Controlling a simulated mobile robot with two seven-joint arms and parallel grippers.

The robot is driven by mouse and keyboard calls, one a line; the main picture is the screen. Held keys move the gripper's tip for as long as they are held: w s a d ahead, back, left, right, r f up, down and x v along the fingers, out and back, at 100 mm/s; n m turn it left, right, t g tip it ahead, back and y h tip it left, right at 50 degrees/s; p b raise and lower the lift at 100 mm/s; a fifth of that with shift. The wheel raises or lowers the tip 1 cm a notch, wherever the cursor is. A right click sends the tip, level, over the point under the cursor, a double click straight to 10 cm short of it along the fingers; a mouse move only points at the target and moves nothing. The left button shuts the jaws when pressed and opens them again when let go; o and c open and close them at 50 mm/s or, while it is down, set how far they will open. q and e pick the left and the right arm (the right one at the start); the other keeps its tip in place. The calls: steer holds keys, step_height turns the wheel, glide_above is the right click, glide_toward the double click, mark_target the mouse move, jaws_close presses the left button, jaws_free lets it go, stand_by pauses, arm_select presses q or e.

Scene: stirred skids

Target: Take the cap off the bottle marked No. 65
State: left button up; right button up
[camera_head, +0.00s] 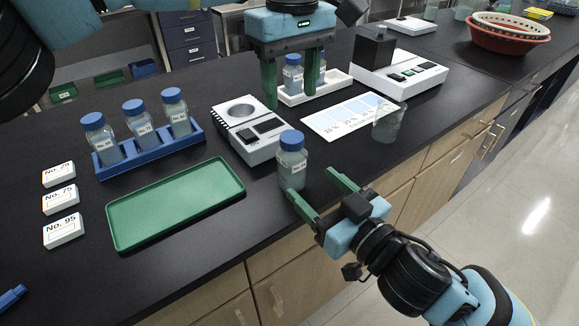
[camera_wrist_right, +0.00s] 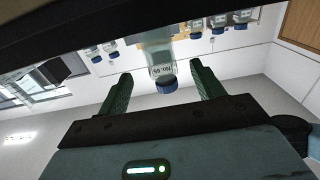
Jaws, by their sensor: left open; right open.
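The bottle marked No. 65 (camera_head: 292,170) stands upright near the counter's front edge, with its blue cap (camera_head: 291,139) on.
A blue rack (camera_head: 150,160) holds three capped bottles. A green tray (camera_head: 175,203), a balance-like device (camera_head: 245,130), a white rack (camera_head: 318,90), a printed sheet (camera_head: 345,118) and a glass beaker (camera_head: 388,124) stand around. Numbered boxes (camera_head: 62,231) lie at left.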

mark_target(299, 172)
steer(key=shift+x, duration=3.9)
jaws_close()
arm_select(q)
steer(key=shift+s+d+f+m, duration=0.1)
steer(key=shift+d+m, duration=0.05)
steer(key=shift+m, duration=2.15)
steer(key=shift+f, duration=3.95)
steer(key=shift+c, duration=0.2)
